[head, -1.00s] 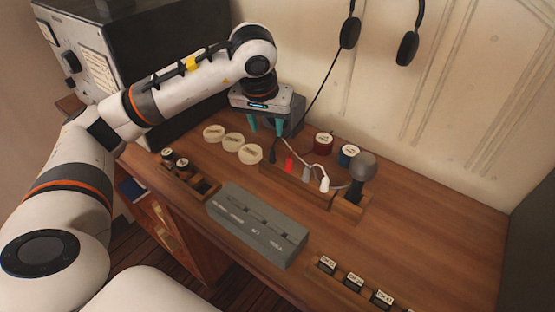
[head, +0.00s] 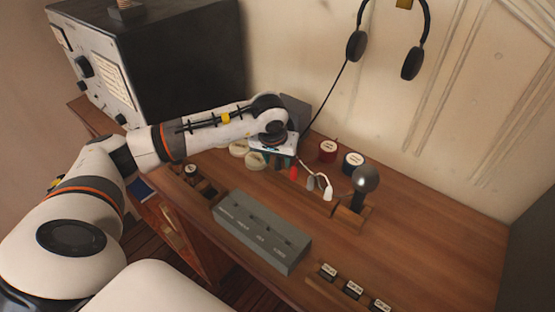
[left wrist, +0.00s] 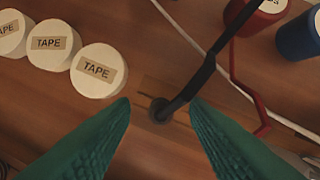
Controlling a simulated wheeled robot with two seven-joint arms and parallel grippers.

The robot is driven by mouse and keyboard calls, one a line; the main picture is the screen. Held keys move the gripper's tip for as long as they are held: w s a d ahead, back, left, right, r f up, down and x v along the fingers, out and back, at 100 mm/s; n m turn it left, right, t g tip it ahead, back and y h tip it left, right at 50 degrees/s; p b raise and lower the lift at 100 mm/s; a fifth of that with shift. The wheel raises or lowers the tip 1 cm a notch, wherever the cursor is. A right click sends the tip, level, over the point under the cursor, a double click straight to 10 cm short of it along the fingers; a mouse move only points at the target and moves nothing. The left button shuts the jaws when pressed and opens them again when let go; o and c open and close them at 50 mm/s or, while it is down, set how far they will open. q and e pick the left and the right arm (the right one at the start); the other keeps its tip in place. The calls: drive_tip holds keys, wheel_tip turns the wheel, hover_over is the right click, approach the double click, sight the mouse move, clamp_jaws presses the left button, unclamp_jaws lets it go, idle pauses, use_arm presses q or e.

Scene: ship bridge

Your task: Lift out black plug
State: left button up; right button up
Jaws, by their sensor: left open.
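The black plug (left wrist: 160,108) shows in the left wrist view, seen from above, with its black cable (left wrist: 203,73) running up and to the right. It lies between and just beyond the fingertips of my left gripper (left wrist: 159,104), which is open. In the head view my left gripper (head: 274,162) is low over the left end of the wooden plug holder (head: 318,205) and hides the black plug there. A red plug (head: 293,173), a grey plug (head: 310,184) and a white plug (head: 328,194) stand to its right. My right gripper is not in view.
White tape rolls (left wrist: 50,44) stand left of the gripper. A red spool (head: 328,150) and a blue spool (head: 353,161) stand behind the holder. A round-headed black device (head: 366,180) is at its right end. A grey slotted box (head: 261,232) lies in front.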

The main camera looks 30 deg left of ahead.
sight(277, 159)
use_arm(q)
drive_tip(key=shift+w+f, duration=0.15)
drive_tip(key=shift+f, duration=0.15)
clamp_jaws()
drive_tip(key=shift+r, duration=0.15)
wheel_tip(277, 159, up, 9)
drive_tip(key=b, duration=0.2)
drive_tip(key=shift+r+b, duration=0.15)
drive_tip(key=shift+b, duration=0.2)
drive_tip(key=shift+r, duration=0.3)
